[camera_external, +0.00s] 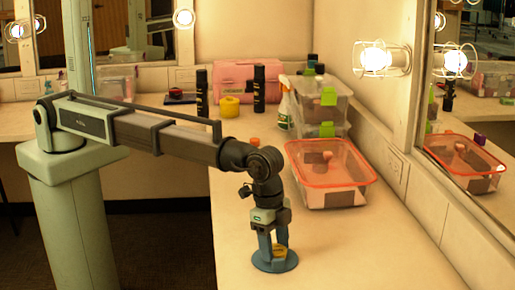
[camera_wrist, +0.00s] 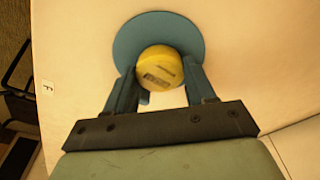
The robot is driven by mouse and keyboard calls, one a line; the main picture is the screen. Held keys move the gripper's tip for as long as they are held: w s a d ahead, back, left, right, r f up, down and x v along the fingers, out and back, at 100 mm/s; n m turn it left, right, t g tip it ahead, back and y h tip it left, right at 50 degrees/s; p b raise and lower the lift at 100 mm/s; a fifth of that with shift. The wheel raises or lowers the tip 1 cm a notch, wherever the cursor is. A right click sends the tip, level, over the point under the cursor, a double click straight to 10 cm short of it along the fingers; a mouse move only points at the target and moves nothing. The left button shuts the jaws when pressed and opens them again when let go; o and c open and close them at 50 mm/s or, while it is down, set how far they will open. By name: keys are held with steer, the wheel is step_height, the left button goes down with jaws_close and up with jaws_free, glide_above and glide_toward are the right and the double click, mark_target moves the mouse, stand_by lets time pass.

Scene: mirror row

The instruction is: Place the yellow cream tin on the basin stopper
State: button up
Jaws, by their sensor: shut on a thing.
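The yellow cream tin (camera_wrist: 160,68) is a small round tin with dark print on its top. My gripper (camera_wrist: 162,85) is shut on it, one finger on each side. The tin also shows low between the fingers in the external view (camera_external: 280,250). The basin stopper (camera_wrist: 133,38) is a flat blue disc on the counter, directly under the tin and the fingertips. Its rim shows around the gripper in the external view (camera_external: 275,267). I cannot tell whether the tin touches the stopper or is just above it.
An open clear bin with an orange rim (camera_external: 327,172) stands behind my gripper on the counter (camera_external: 370,240). Clear boxes with green latches (camera_external: 322,100), dark bottles (camera_external: 259,88), a yellow roll (camera_external: 229,106) and a pink case (camera_external: 235,72) stand farther back. A mirror (camera_external: 465,110) lines the right wall.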

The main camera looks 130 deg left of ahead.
steer(key=shift+f, duration=0.1)
steer(key=o, duration=1)
steer(key=shift+o, duration=0.2)
step_height(320, 180, up, 12)
steer(key=s, duration=0.1)
steer(key=shift+s, duration=0.4)
